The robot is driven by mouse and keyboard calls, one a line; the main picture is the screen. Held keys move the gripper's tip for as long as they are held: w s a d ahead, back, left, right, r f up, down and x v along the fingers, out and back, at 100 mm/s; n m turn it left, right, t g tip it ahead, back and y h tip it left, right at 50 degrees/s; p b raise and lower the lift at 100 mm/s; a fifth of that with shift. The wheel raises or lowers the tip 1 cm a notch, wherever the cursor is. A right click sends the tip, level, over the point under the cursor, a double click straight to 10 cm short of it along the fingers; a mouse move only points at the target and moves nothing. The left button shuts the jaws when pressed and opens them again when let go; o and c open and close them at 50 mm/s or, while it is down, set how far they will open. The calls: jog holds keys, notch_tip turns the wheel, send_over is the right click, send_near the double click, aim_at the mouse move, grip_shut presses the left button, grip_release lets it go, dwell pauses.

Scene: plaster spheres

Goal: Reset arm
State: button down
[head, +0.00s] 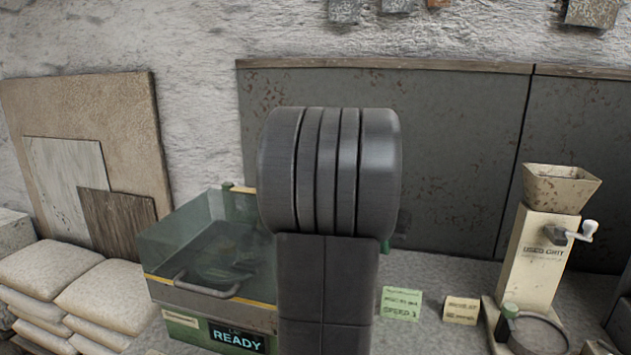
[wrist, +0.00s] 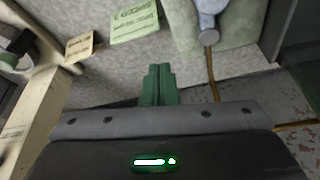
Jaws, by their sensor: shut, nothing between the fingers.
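In the wrist view my gripper (wrist: 159,70) shows as two green fingers pressed together, shut and empty. It is over the grey worktop (wrist: 100,83) and touches nothing that I can see. In the head view my dark arm stands upright in the middle and hides most of the gripper and part of the bench behind it.
Left of my arm is a green machine (head: 183,327) with a clear cover and a READY display (head: 238,340). To the right are a green card (head: 401,303), a cream card (head: 460,310) and a used-grit hopper (head: 545,250) with a crank. Stacked sacks (head: 45,268) lie far left.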

jog(key=shift+w+n, duration=0.25)
jog(key=shift+n, duration=0.25)
dwell(0.3)
